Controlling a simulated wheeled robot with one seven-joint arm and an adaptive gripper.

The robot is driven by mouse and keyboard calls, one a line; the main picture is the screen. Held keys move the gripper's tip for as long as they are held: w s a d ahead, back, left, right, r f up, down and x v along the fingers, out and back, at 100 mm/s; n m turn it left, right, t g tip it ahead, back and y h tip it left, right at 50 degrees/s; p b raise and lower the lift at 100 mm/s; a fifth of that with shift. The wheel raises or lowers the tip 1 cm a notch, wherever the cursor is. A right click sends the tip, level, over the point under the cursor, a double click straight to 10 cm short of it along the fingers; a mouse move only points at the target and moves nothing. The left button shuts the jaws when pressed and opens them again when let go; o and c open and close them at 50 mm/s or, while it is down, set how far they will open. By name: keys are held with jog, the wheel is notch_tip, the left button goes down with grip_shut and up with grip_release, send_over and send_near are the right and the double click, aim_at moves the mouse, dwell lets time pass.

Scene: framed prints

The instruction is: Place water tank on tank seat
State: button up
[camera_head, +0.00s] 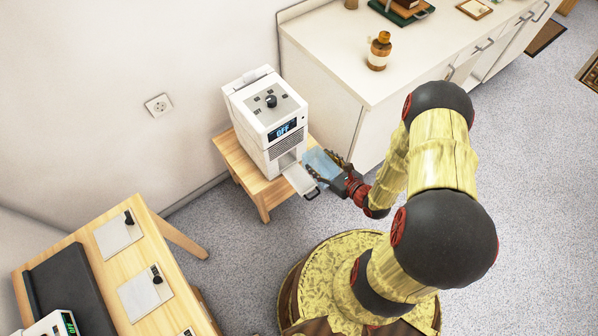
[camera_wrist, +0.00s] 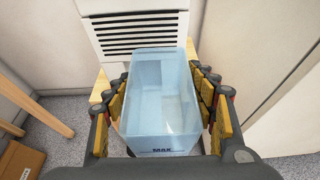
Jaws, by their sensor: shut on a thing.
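A translucent light-blue water tank (camera_wrist: 162,100), open at the top, is held upright between the yellow-padded fingers of my gripper (camera_wrist: 163,115). The tank also shows in the head view (camera_head: 322,163), at the front right of a white machine (camera_head: 262,115) with a display reading OFF. The tank seat, a white pulled-out tray with a dark handle (camera_head: 300,180), sticks out low from the machine's front. The tank is beside the tray and, in the head view, looks a little above it. In the wrist view the tank hides the tray.
The machine stands on a small wooden table (camera_head: 232,150). A white counter (camera_head: 335,50) with a brown bottle (camera_head: 379,50) is at the right behind it. A wooden table (camera_head: 160,245) with pads and dark-handled items is at lower left. Floor is clear between.

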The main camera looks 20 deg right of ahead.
jog(key=shift+w+a+f+b, duration=0.95)
jog(key=shift+a+f, duration=0.1)
jog(key=shift+f, duration=0.7)
jog(key=shift+w+a+f+b, duration=0.8)
jog(key=shift+a+f+b, duration=0.2)
jog(key=shift+f, duration=0.7)
jog(key=shift+w+a+f+b, duration=0.9)
jog(key=shift+a+f, duration=0.2)
jog(key=shift+f, duration=0.65)
jog(key=shift+f, duration=0.15)
jog(key=o, duration=1.2)
